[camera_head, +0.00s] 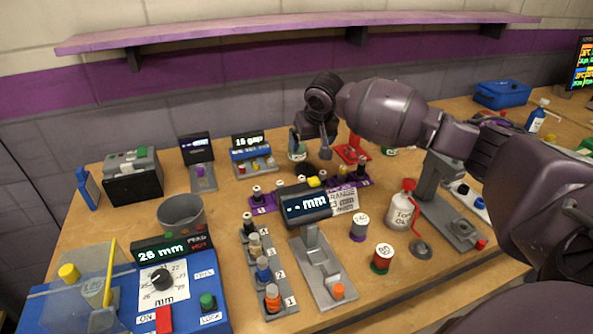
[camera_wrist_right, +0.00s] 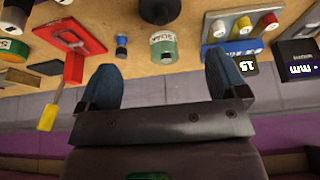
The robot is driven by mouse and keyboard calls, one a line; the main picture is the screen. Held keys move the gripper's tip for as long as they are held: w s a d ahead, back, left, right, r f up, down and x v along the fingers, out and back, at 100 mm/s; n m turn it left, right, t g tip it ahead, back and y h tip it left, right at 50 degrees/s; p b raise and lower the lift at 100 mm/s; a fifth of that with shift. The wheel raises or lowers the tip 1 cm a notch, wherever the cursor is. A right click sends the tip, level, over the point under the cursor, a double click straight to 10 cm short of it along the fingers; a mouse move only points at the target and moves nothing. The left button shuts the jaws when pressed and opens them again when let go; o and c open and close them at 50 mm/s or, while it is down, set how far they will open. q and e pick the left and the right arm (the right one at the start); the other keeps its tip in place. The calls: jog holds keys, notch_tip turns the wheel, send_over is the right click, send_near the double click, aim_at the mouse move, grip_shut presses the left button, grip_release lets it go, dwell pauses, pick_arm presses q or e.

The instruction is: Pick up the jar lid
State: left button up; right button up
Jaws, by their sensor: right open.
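A small jar with a green and white label (camera_wrist_right: 163,46) stands on the table near the wall, between my fingers in the right wrist view. In the head view the jar (camera_head: 297,151) shows small and partly covered by my right gripper. A dark round piece (camera_wrist_right: 160,10) next to the jar in the wrist view may be the jar lid; I cannot tell for sure. My right gripper (camera_head: 311,150) is in the air by the jar, its two blue fingers (camera_wrist_right: 165,74) apart with nothing between them. My left gripper is not in view.
A red stand (camera_head: 351,151) is right of the jar, and a "15 gap" display box (camera_head: 252,158) is left of it. Purple racks (camera_head: 262,206) and a mm gauge (camera_head: 306,204) stand in front. A purple shelf (camera_head: 300,30) juts from the wall above.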

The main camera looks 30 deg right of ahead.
aim_at(305, 163)
jog(key=b+x, duration=0.1)
jog(key=x, duration=0.4)
jog(key=shift+s+f, duration=0.1)
jog(key=shift+s, duration=0.05)
jog(key=shift+w+f+b, duration=0.25)
jog(key=shift+f+b, duration=0.05)
jog(key=shift+b, duration=0.05)
jog(key=x, duration=0.1)
jog(key=b+x, duration=0.1)
jog(key=x, duration=0.2)
jog(key=shift+s+a+f+b, duration=0.15)
jog(key=shift+s+a+b, duration=0.05)
jog(key=shift+s+b, duration=0.1)
jog(key=shift+w+f, duration=0.3)
jog(key=shift+f, duration=0.05)
jog(key=shift+r, duration=0.1)
jog(key=c, duration=0.9)
